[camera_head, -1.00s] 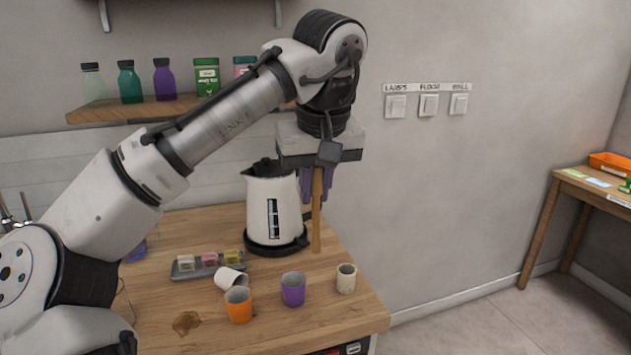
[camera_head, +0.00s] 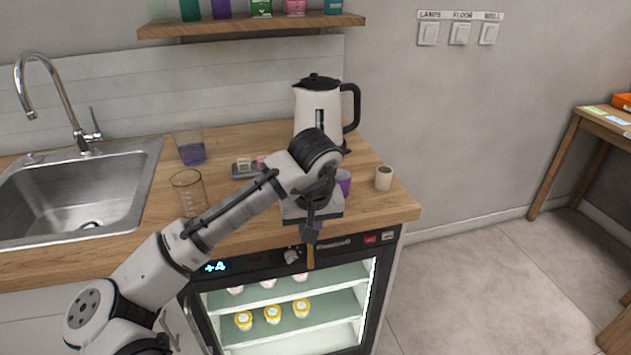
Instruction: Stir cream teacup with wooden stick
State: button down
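The cream teacup (camera_head: 384,178) stands upright on the wooden counter near its right end. The wooden stick (camera_head: 310,257) points down from my gripper (camera_head: 311,238), which is shut on it. Only the lower part of the stick shows, in front of the counter's front edge in the picture. My gripper is to the left of the cream teacup and nearer the camera, apart from it. Its fingers are mostly hidden by its own body. A purple cup (camera_head: 344,181) shows partly behind my arm.
A white kettle (camera_head: 317,105) stands at the back. A glass beaker (camera_head: 188,192), a glass with purple liquid (camera_head: 190,147) and a small tray (camera_head: 243,172) are left of my gripper. The sink (camera_head: 75,195) is far left. A lit glass-front cabinet (camera_head: 290,305) is below the counter.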

aim_at(311, 268)
jog(key=shift+m, duration=0.3)
jog(key=f, duration=0.8)
jog(key=s+f, duration=0.1)
jog(key=f, duration=0.2)
jog(key=shift+d+f, duration=0.1)
jog(key=shift+f, duration=0.3)
jog(key=s+d+f+m, duration=0.1)
jog(key=f, duration=1.1)
jog(key=s+d+f+m, duration=0.1)
jog(key=s+d+f, duration=0.1)
jog(key=f, duration=1.1)
jog(key=shift+d+h, duration=0.3)
jog(key=shift+h, duration=0.1)
jog(key=shift+s+a+f, duration=0.1)
